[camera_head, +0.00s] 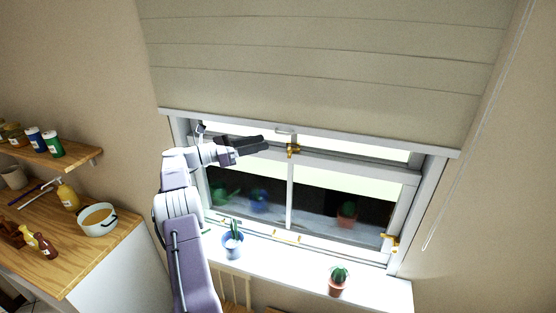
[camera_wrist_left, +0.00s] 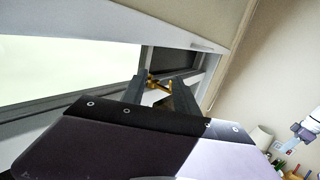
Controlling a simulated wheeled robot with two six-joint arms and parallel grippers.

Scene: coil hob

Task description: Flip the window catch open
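The brass window catch (camera_head: 293,150) sits on the sash's meeting rail near the middle of the window. In the left wrist view the catch (camera_wrist_left: 157,83) shows in the gap between my finger ends, with its lever sticking out to the right. My left gripper (camera_head: 266,143) points right along the upper sash, just left of the catch. Its dark fingers (camera_wrist_left: 154,90) are apart with nothing held. I cannot tell whether either finger touches the catch. My right gripper is not seen clearly in either view.
A pale blind (camera_head: 320,70) hangs just above. The white sill (camera_head: 300,260) holds a potted plant (camera_head: 233,240) and a potted cactus (camera_head: 338,280). Another brass fitting (camera_head: 389,240) is at the right of the frame. A wooden counter (camera_head: 60,240) with a pot stands at left.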

